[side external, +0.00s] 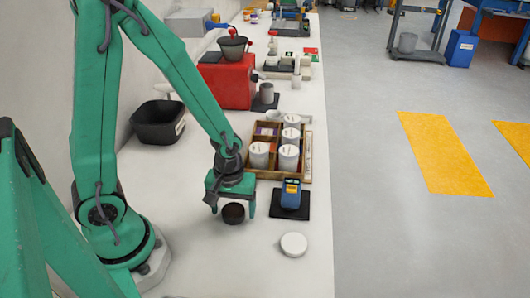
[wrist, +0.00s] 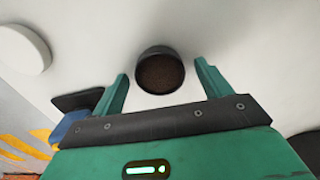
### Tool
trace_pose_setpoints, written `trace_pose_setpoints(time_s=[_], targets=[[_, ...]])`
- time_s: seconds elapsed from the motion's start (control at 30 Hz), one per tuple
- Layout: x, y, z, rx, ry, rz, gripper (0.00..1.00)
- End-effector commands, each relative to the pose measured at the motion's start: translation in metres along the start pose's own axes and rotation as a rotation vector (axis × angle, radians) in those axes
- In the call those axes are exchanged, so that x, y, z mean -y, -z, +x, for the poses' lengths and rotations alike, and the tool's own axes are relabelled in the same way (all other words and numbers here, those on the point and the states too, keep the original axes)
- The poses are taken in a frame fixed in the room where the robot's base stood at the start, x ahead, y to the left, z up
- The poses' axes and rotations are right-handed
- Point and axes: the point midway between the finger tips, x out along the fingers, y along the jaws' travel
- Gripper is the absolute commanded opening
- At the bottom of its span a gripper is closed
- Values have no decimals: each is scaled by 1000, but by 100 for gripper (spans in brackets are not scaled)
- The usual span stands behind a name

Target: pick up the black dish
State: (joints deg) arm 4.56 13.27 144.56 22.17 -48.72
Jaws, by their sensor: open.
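The black dish (side external: 233,214) is small and round and stands on the white bench below my gripper (side external: 230,206). In the wrist view the black dish (wrist: 158,53) shows a dark rim and grainy brown contents. My gripper (wrist: 161,70) is open, with one green finger on either side of the dish in that view. A gap shows between each finger and the dish, and nothing is held. I cannot tell exactly how high the fingertips are above the bench.
A white round lid (side external: 293,244) lies to the right, near the bench edge. A blue device (side external: 291,190) stands on a black pad (side external: 288,212). Behind are a wooden tray (side external: 277,178) with white jars and a black basin (side external: 157,123). The bench front is mostly clear.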

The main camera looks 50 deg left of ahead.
Motion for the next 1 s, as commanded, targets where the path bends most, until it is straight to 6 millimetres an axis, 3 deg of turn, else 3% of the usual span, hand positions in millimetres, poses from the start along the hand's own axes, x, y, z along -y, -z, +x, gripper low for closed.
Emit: trace_pose_setpoints(time_s=[0.3,0.53,1.0], targets=[[0,0,0,0,0,0,75],[0,0,0,0,0,0,30],[0,0,-3,-1,-1,0,29]])
